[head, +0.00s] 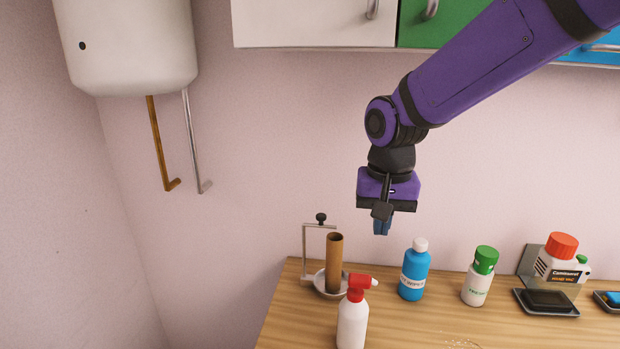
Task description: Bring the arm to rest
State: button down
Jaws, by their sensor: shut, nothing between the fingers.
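My arm is purple and black and reaches in from the upper right in the head view. My gripper (382,226) points down and hangs in the air above the back of the wooden counter, apart from everything on it.
The wooden counter (405,327) holds a white spray bottle (352,322), a cardboard tube on a metal holder (334,262), a green-capped bottle (478,283) and a red-capped jug (556,258). Cabinets (312,24) hang above. A white water heater (128,45) is upper left.

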jog(key=s+d+r+n+t, duration=0.1)
jog(key=s+d+r, duration=0.3)
jog(key=s+d, duration=0.4)
jog(key=s+d+r+n+t, duration=0.1)
jog(key=s+d+r+t, duration=0.2)
jog(key=s+d+r, duration=0.2)
jog(key=shift+s+d+r+t, duration=0.15)
jog(key=shift+s+d+t, duration=0.15)
jog(key=shift+s+d, duration=1.7)
jog(key=shift+s+a, duration=0.3)
